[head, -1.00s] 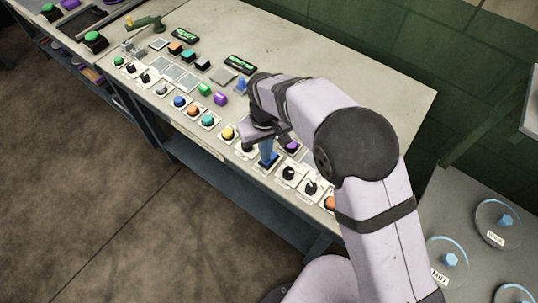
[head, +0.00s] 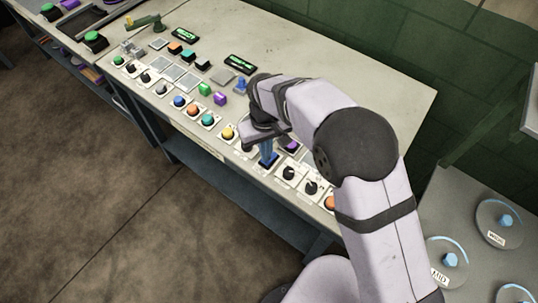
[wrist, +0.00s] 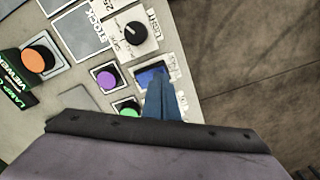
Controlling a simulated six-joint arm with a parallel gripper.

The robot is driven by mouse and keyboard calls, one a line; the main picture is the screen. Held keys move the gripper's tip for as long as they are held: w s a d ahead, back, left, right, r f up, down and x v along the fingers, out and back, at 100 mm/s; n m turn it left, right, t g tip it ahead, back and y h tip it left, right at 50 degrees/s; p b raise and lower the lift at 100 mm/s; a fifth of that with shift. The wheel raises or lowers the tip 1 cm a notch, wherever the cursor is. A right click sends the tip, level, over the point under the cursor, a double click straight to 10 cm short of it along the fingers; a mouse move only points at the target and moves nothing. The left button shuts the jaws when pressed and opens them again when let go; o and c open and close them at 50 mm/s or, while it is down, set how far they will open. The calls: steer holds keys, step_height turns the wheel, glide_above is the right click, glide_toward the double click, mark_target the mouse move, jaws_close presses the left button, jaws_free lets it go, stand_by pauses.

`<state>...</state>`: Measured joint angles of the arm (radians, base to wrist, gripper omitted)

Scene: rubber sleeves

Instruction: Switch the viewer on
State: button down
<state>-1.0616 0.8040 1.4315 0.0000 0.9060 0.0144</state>
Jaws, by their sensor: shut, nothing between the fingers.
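My gripper (head: 267,158) is shut and empty, its blue fingers pointing down at the front right of the panel. In the wrist view the closed fingers (wrist: 156,80) are over a blue rocker switch (wrist: 147,75) in a pale plate. The fingers cover part of the switch, and I cannot tell whether they touch it. The switch also shows under the fingertips in the head view (head: 271,162). A black sign with green letters (wrist: 14,82), partly readable as "VIEWER", stands at the left of the wrist view, beside an orange button (wrist: 38,58).
A black dial (wrist: 136,33), a purple button (wrist: 107,78) and a green button (wrist: 127,107) surround the switch. Several coloured buttons (head: 193,111) line the bench's front edge. The bench top (head: 330,75) behind my arm is clear. Lidded round containers (head: 498,222) stand at right.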

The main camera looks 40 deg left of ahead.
steer(key=shift+f+b, duration=0.35)
steer(key=shift+f, duration=0.3)
stand_by(0.4)
steer(key=shift+r, duration=0.1)
steer(key=shift+r+p, duration=2.75)
steer(key=shift+r, duration=0.65)
